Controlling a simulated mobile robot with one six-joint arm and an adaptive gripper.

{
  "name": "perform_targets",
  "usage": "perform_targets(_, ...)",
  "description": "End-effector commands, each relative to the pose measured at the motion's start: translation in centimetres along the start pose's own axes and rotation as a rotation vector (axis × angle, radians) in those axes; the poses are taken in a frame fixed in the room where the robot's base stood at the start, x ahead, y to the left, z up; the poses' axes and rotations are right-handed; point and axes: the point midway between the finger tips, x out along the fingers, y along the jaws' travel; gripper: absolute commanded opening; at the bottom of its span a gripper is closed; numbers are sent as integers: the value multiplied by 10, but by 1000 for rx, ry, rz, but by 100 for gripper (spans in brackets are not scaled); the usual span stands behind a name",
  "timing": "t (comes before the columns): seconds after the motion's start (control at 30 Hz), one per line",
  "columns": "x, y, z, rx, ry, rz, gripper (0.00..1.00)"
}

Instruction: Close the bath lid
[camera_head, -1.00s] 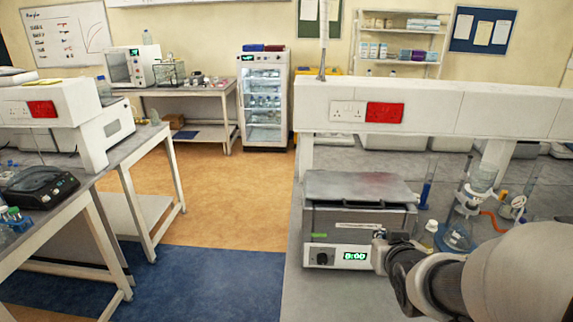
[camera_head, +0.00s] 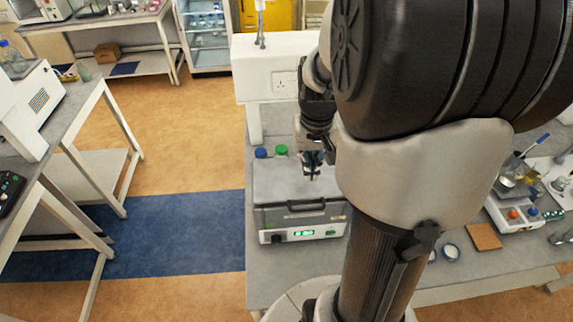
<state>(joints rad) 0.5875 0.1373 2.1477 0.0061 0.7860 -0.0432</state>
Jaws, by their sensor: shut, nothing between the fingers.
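The water bath (camera_head: 275,238) is a grey metal box with a green lit display, standing on the bench. Its grey lid (camera_head: 275,185) lies across the top, and a dark handle (camera_head: 306,205) shows at the front edge. I see no gap under the lid from this angle. My gripper (camera_head: 312,174) points down over the rear right part of the lid, shut with nothing in it. I cannot tell whether its tips touch the lid. My arm hides the area right of the bath.
A blue-capped bottle (camera_head: 261,153) and a green-capped bottle (camera_head: 281,150) stand behind the bath. A white shelf unit with sockets (camera_head: 270,85) rises at the back. A brown pad (camera_head: 484,237) and lab equipment lie to the right.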

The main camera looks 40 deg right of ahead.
Motion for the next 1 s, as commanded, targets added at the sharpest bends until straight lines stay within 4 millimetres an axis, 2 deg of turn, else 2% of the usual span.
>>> perform_targets(0.17,16,0,3,2,-13,-2,0)
perform_targets(0.5,87,0,4,1,-14,-1,0)
perform_targets(0.7,121,0,3,2,-10,-1,0)
perform_targets(0.8,131,0,2,2,-8,-1,0)
perform_targets(1.0,140,0,2,2,-6,-1,0)
